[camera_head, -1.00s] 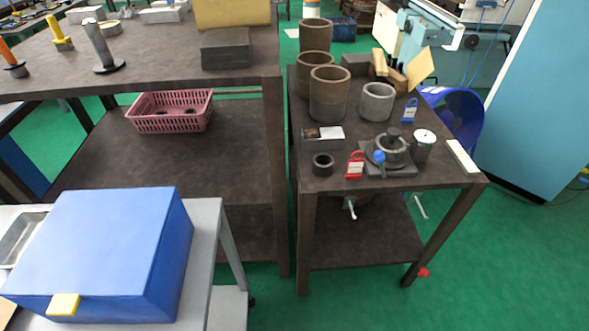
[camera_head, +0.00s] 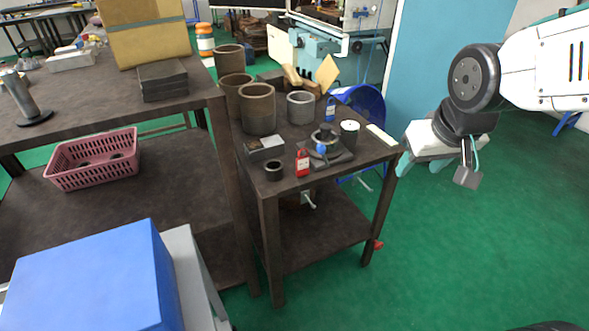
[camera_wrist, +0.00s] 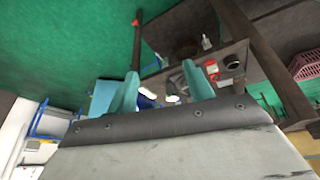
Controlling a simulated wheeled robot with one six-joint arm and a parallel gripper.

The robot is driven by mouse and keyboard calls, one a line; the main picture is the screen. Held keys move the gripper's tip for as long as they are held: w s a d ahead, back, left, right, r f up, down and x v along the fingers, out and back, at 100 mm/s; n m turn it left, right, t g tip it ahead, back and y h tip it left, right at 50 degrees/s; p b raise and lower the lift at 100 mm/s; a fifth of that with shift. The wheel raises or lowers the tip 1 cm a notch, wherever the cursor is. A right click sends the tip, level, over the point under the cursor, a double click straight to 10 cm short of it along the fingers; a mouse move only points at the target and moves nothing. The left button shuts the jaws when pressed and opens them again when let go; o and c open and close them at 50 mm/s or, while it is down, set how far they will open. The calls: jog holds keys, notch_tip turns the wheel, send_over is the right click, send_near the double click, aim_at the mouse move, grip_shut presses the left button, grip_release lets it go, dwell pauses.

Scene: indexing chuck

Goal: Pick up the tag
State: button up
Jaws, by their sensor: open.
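A red tag (camera_head: 302,163) stands at the front edge of the small dark table, left of the indexing chuck (camera_head: 326,138). It shows small in the wrist view (camera_wrist: 212,69).
Tall brown cylinders (camera_head: 258,108), a grey ring (camera_head: 301,107), a small dark ring (camera_head: 273,171) and a white-topped can (camera_head: 349,132) crowd the small table (camera_head: 371,152). A blue box (camera_head: 95,280) is at front left. Green floor at right is open.

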jog(key=w+a+f+n+t+y, duration=0.1)
jog(key=w+a+f+t, duration=0.2)
jog(key=w, duration=0.5)
jog(key=w+a+f+n+t, duration=0.1)
jog(key=w+a+f, duration=0.2)
jog(key=w+f, duration=0.4)
jog(key=n+t+y, duration=0.2)
jog(key=t+y, duration=0.2)
send_near(303, 157)
jog(key=w+f, duration=0.3)
jog(key=shift+w+a+f+t+y, duration=0.25)
jog(key=shift+w+a+t+y, duration=0.2)
jog(key=shift+a, duration=0.2)
jog(key=x, duration=0.7)
jog(key=shift+w+f, duration=0.1)
jog(key=shift+w, duration=0.1)
jog(key=c, duration=0.8)
jog(key=shift+r, duration=0.65)
notch_tip(303, 157, up, 2)
jog(key=shift+r, duration=0.15)
jog(key=f+v, duration=0.1)
jog(key=v, duration=0.4)
jog(key=f+v, duration=0.1)
jog(key=v, duration=0.4)
jog(key=f+v, duration=0.1)
jog(key=v, duration=0.4)
jog(key=shift+s+d, duration=0.55)
jog(key=shift+s, duration=0.15)
